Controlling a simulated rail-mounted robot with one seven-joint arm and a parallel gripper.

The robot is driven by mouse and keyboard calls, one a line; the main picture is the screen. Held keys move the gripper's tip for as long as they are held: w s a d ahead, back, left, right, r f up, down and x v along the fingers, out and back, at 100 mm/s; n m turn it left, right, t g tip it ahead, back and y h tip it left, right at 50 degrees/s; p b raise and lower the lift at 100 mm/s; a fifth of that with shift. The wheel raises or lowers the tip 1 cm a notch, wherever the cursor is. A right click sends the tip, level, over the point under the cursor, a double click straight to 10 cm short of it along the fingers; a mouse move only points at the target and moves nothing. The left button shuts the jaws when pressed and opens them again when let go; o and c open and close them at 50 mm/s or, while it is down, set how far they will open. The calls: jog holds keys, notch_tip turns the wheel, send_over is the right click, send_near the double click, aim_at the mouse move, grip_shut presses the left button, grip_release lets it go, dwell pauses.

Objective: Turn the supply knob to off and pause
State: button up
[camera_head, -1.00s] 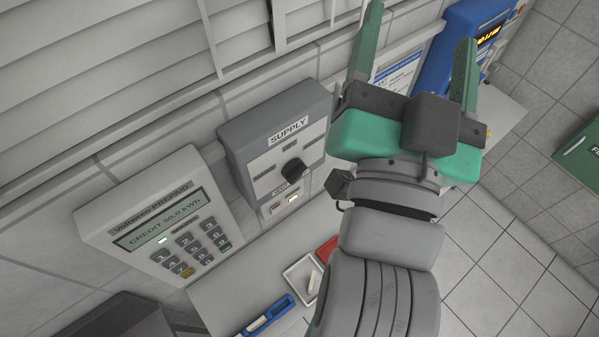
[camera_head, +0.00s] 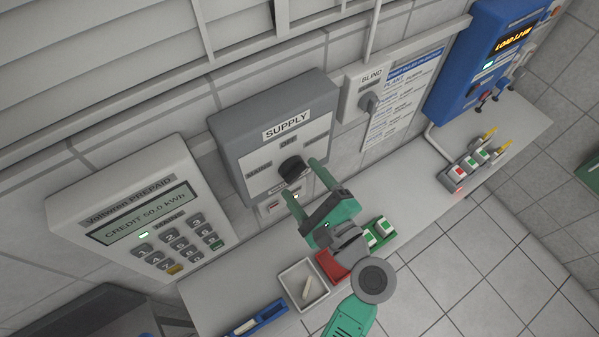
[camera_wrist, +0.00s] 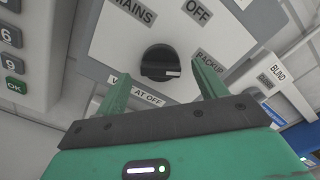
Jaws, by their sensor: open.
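The supply knob (camera_head: 291,168) is round and black, on the grey SUPPLY box (camera_head: 230,132) on the wall. In the wrist view the knob (camera_wrist: 160,62) sits below and between the MAINS label (camera_wrist: 131,11) and the OFF label (camera_wrist: 197,12), with BACKUP (camera_wrist: 211,61) at its right. A white mark on the knob is at its right side, towards the BACKUP side. My green gripper (camera_head: 298,177) is open in front of the knob. In the wrist view the knob appears between its fingers (camera_wrist: 162,80); contact cannot be told.
A prepaid keypad meter (camera_head: 150,215) is left of the box. The BLIND switch (camera_head: 368,100), a notice and a blue load unit (camera_head: 485,65) are to the right. Below, a shelf (camera_head: 425,215) holds a white tray (camera_head: 305,285), a red item, a blue tray and several buttons.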

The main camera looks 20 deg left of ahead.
aim_at(294, 171)
jog(key=shift+x, duration=1.1)
jog(key=c, duration=1)
jog(key=shift+o, duration=0.2)
jog(key=shift+n, duration=0.3)
jog(key=shift+f+n+b, duration=0.2)
jog(key=shift+n+b, duration=0.8)
jog(key=shift+b, duration=0.2)
jog(key=n+b, duration=0.3)
jog(key=shift+n, duration=0.3)
jog(key=n+b, duration=0.3)
jog(key=shift+d+n+b, duration=0.1)
jog(key=shift+n+b, duration=0.25)
jog(key=shift+n, duration=0.05)
jog(key=shift+r+n+b, duration=0.1)
jog(key=shift+n+b, duration=0.6)
jog(key=shift+n, duration=0.1)
jog(key=shift+r, duration=0.1)
